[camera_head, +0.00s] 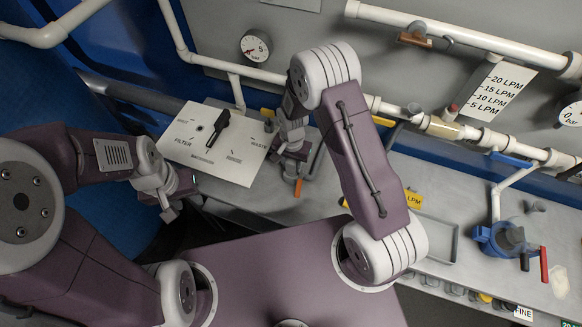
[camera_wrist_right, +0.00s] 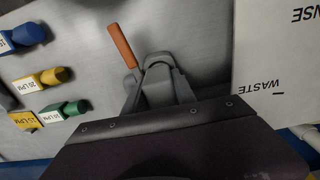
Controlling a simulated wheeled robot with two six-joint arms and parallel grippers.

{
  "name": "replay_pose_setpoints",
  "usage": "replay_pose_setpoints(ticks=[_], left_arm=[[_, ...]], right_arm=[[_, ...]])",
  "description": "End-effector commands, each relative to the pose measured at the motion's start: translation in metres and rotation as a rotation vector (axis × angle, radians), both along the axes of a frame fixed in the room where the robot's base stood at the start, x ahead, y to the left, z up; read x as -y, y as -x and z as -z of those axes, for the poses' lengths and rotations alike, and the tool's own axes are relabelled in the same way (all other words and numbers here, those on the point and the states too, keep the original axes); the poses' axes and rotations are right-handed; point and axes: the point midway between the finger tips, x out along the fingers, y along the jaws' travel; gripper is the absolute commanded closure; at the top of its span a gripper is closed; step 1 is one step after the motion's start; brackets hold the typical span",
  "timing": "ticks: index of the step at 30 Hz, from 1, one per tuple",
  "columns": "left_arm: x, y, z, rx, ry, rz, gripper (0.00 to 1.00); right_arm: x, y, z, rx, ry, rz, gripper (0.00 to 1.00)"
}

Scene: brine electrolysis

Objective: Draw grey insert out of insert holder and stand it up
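My right gripper (camera_head: 290,152) hangs over the bench beside the white board. Its fingers are partly hidden by the wrist in the right wrist view (camera_wrist_right: 160,80), so its opening is unclear. My left gripper (camera_head: 172,210) is low at the left, short of the bench; its opening is too small to tell. I cannot clearly pick out the grey insert or its holder. Coloured plugs with LPM tags show in the right wrist view: blue (camera_wrist_right: 28,35), yellow (camera_wrist_right: 55,77) and green (camera_wrist_right: 75,108). A dark grey piece (camera_wrist_right: 6,98) is cut off at the left edge.
An orange handle (camera_head: 298,187) is below the right gripper, also in the wrist view (camera_wrist_right: 123,46). The white board (camera_head: 240,168) bears a black tool (camera_head: 217,128). A blue clamp-like device (camera_head: 490,238) with a red handle stands at right. Pipes (camera_head: 440,125) run behind the bench.

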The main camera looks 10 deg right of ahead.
Motion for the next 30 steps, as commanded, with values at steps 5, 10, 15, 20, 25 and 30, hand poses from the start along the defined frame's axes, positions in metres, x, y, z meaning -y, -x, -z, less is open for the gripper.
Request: replay_pose_setpoints(ticks=[5, 10, 15, 20, 25, 30], left_arm=[[0.000, 0.000, -0.002, 0.000, 0.000, 0.000, 0.64], [0.000, 0.000, -0.006, 0.000, 0.000, 0.000, 0.64], [0.000, 0.000, -0.011, 0.000, 0.000, 0.000, 0.64], [0.000, 0.000, -0.015, 0.000, 0.000, 0.000, 0.64], [0.000, 0.000, -0.017, 0.000, 0.000, 0.000, 0.64], [0.000, 0.000, -0.019, 0.000, 0.000, 0.000, 0.64]], right_arm=[[0.000, 0.000, -0.002, 0.000, 0.000, 0.000, 1.00], [0.000, 0.000, -0.007, 0.000, 0.000, 0.000, 1.00], [0.000, 0.000, -0.013, 0.000, 0.000, 0.000, 1.00], [0.000, 0.000, -0.018, 0.000, 0.000, 0.000, 1.00], [0.000, 0.000, -0.021, 0.000, 0.000, 0.000, 1.00], [0.000, 0.000, -0.022, 0.000, 0.000, 0.000, 1.00]])
